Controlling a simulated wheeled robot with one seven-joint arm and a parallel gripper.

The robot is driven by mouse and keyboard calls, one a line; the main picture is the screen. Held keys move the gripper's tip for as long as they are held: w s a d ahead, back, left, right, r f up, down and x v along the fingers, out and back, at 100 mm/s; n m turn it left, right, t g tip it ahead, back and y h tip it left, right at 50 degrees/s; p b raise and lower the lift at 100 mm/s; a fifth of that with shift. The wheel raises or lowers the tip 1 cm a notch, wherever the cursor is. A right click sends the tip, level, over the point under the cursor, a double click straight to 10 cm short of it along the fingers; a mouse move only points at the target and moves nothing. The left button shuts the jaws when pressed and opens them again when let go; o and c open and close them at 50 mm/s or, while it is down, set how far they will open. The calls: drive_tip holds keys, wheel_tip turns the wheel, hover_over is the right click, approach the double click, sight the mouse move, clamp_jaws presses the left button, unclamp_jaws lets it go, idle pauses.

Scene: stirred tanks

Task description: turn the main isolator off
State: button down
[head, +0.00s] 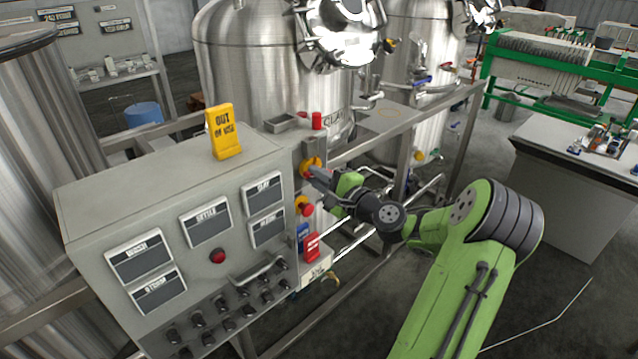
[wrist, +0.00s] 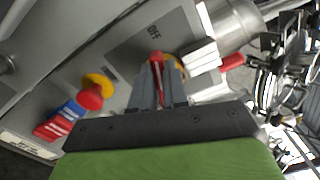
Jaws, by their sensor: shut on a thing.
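The main isolator is a rotary switch with a red handle (wrist: 156,56) on a yellow disc (head: 311,164), on the end face of the grey control cabinet. In the wrist view its grey plate carries the word OFF (wrist: 154,30) near the handle. My gripper (head: 313,173) reaches it from the right in the head view. In the wrist view my gripper (wrist: 160,76) is shut on the red handle, with a finger on each side. The fingers hide much of the switch, and the exact handle angle is hard to tell.
Below the isolator are a red emergency stop button (head: 306,209) on yellow, and blue (head: 303,234) and red (head: 312,248) tags. Steel tanks (head: 262,75) and pipes are behind. Floor shows at the right.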

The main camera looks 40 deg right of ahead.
drive_tip(key=shift+a+f+n+b, duration=0.1)
drive_tip(key=shift+f+n+b, duration=0.2)
drive_tip(key=shift+n+b, duration=0.6)
drive_tip(key=shift+f+n+b, duration=0.25)
drive_tip(key=shift+n+b, duration=0.55)
drive_tip(key=shift+n, duration=0.2)
drive_tip(key=c, duration=1.1)
unclamp_jaws()
drive_tip(key=shift+c, duration=0.2)
drive_tip(key=s, duration=1.5)
drive_tip(key=shift+s+d, duration=0.2)
drive_tip(key=shift+s, duration=0.2)
